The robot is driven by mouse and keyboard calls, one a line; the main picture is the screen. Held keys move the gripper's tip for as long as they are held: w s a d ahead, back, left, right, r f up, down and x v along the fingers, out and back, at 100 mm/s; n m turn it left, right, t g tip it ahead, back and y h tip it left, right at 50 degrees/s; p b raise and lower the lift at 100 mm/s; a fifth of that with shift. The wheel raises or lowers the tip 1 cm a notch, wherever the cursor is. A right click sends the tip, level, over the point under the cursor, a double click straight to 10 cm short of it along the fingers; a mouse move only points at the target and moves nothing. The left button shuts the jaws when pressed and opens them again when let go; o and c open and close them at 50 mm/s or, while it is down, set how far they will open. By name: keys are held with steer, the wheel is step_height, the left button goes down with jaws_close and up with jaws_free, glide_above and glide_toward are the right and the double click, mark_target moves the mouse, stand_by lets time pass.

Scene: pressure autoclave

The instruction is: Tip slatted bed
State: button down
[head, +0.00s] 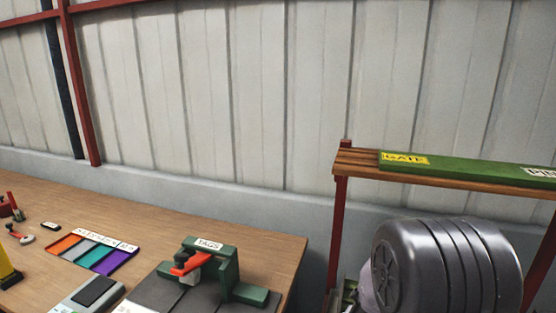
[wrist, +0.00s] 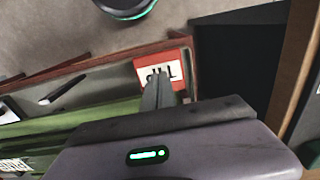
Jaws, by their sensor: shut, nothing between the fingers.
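The slatted bed (head: 357,168) is a brown wooden slatted top on red posts at the right of the head view. A long green bar (head: 455,170) lies along it, with a yellow "GATE" label and a partly cut-off white label. In the wrist view, my gripper (wrist: 165,92) is shut and empty. Its fingertips are at a red block (wrist: 178,64) with a white label whose letters are upside down and partly hidden. I cannot tell if they touch. A green surface (wrist: 95,118) runs beside the fingers.
A wooden bench (head: 110,199) at the left holds a green "TAGS" device (head: 223,265) with a red lever, a coloured tray (head: 93,251) and small tools. A corrugated wall stands behind. A dark panel (wrist: 240,60) is right of the red block in the wrist view.

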steer(key=shift+f, duration=0.15)
stand_by(0.4)
steer(key=shift+f+b, duration=3.35)
steer(key=shift+f, duration=0.2)
step_height(320, 180, up, 10)
steer(key=p, duration=0.8)
steer(key=shift+r, duration=0.25)
steer(key=shift+f, duration=0.1)
